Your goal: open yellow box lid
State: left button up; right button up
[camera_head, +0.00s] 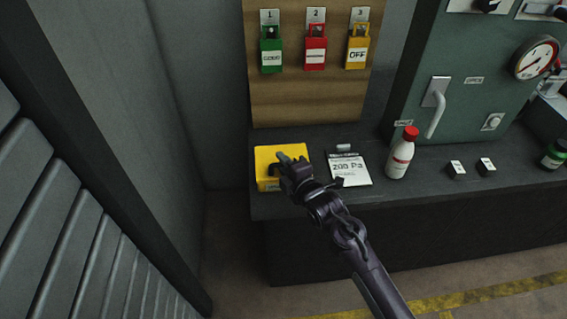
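The yellow box (266,157) sits at the left end of the dark counter in the head view, and its top looks flat and closed. My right gripper (286,160) is over the right part of the box, its arm coming in from the lower right. Its fingertips are near or on the lid; I cannot tell whether they touch it. The gripper and wrist hide part of the box's right and front side. The finger gap is too small to make out. My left gripper is not in view.
The dark counter (300,208) also holds a white notepad (349,169), a white bottle with a red cap (401,156), two small blocks (456,169) and a green jar (555,154). Padlocks (315,50) hang on a wooden board behind. A green cabinet (455,70) stands at the right.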

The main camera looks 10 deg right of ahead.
grip_shut()
jog(key=r+p, duration=0.1)
jog(key=w+r+g+p, duration=0.1)
jog(key=p, duration=0.1)
jog(key=shift+r+m, duration=0.1)
jog(key=shift+m, duration=0.2)
jog(key=shift+w+r+p, duration=0.15)
jog(key=shift+p, duration=0.3)
jog(key=shift+w+r, duration=1.6)
jog(key=shift+w, duration=0.3)
